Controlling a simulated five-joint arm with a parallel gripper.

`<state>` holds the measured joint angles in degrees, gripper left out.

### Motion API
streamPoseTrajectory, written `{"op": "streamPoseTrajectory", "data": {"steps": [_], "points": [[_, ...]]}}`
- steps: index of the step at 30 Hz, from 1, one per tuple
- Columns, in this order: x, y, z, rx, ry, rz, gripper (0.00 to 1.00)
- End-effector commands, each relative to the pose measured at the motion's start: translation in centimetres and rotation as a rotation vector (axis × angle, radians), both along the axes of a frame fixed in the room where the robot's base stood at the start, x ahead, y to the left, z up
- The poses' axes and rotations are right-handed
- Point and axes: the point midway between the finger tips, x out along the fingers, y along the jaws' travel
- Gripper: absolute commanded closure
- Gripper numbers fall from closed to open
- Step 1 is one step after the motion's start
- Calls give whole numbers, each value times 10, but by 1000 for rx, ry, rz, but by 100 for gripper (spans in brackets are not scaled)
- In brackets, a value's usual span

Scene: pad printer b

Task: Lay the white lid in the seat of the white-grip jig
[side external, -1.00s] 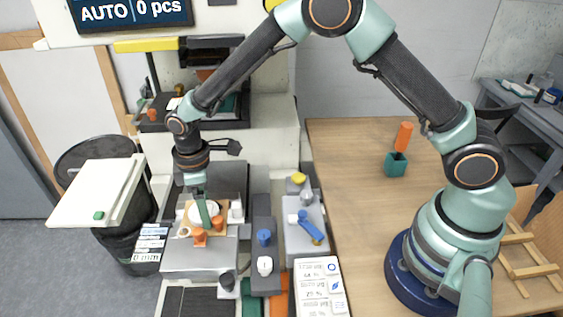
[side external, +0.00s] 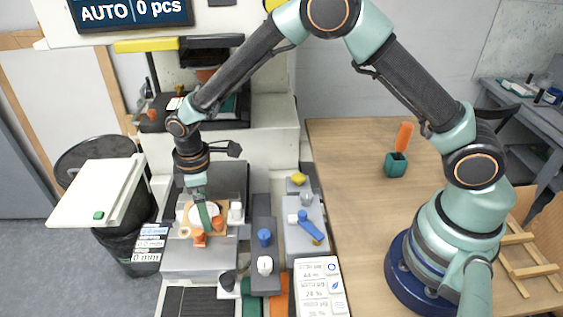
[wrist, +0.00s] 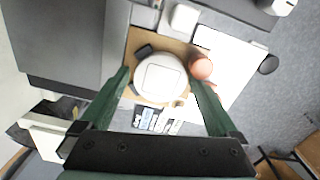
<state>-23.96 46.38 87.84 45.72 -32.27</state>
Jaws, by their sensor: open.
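The round white lid (wrist: 160,78) lies on a tan board (wrist: 137,42) in the wrist view. The lid (side external: 196,216) also shows in the side view, partly hidden behind a finger. My gripper (wrist: 160,80) is open, with one green finger on each side of the lid and gaps visible between. In the side view my gripper (side external: 203,214) points down at the board. A white block-like grip (side external: 236,211) stands right of the lid. I cannot tell whether the lid sits fully in a seat.
Orange knobs (side external: 199,238) stand close in front of the lid, and one orange knob (wrist: 201,67) is near the right finger. A grey rail with a blue knob (side external: 264,238) and white knob (side external: 265,265) lies to the right. The wooden table (side external: 350,170) has free room.

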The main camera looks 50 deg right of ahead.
Motion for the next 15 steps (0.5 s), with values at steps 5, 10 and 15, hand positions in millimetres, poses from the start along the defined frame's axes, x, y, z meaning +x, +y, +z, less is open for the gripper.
{"op": "streamPoseTrajectory", "data": {"steps": [5, 10, 15], "points": [[0, 0, 0, 0, 0, 0, 3], [0, 0, 6, 0, -1, 0, 3], [0, 0, 15, 1, -1, 0, 3]]}}
